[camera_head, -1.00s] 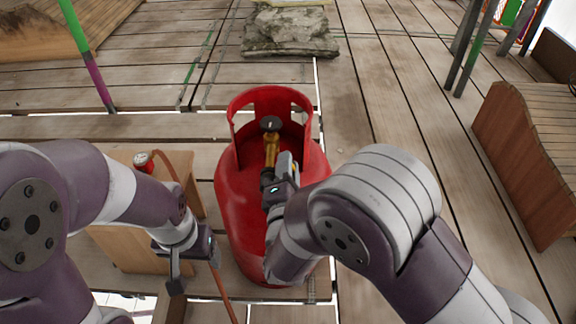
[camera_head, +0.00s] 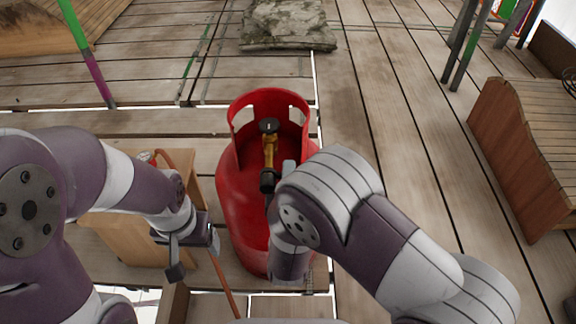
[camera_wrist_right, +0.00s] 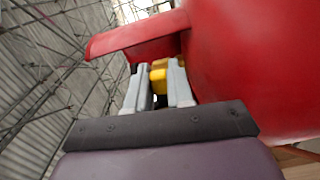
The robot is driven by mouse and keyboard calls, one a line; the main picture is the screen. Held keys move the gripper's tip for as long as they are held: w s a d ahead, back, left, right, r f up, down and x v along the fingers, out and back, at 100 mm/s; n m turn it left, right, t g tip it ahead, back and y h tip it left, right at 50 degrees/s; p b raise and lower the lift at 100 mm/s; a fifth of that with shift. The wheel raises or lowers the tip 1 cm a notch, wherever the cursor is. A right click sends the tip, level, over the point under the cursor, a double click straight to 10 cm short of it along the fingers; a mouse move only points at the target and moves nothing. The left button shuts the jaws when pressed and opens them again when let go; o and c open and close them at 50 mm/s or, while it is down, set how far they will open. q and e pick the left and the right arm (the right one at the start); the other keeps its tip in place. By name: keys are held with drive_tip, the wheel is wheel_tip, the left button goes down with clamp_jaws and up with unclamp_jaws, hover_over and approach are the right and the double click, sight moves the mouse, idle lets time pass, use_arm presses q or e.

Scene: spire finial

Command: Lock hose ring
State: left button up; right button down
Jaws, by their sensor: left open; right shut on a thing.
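A red gas cylinder (camera_head: 238,205) stands upright in the middle, with a brass valve (camera_head: 269,152) inside its collar. A dark hose ring (camera_head: 267,181) sits at the valve's near end. My right gripper (camera_head: 279,180) is at this ring, partly hidden by its own arm. In the right wrist view its fingers (camera_wrist_right: 159,84) are closed around a dark piece, likely the ring, with the yellow brass valve (camera_wrist_right: 158,74) just beyond. My left gripper (camera_head: 194,256) is open and low at the left of the cylinder, near an orange-red hose (camera_head: 224,287). Whether hose and ring join is hidden.
A wooden box (camera_head: 125,238) stands left of the cylinder, partly behind my left arm. A stone slab (camera_head: 287,25) lies at the back. A wooden bench-like piece (camera_head: 520,150) stands at right. The plank floor between it and the cylinder is clear.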

drive_tip(key=m, duration=0.1)
drive_tip(key=f+m+p, duration=0.1)
drive_tip(key=m, duration=0.1)
drive_tip(key=shift+a, duration=0.15)
drive_tip(key=shift+a+f+m+p, duration=0.2)
drive_tip(key=shift+f+m, duration=0.1)
drive_tip(key=shift+m, duration=0.55)
drive_tip(key=shift+a+f+m+p, duration=0.1)
drive_tip(key=shift+f+m+p, duration=0.15)
drive_tip(key=shift+m, duration=0.6)
drive_tip(key=c, duration=1.1)
unclamp_jaws()
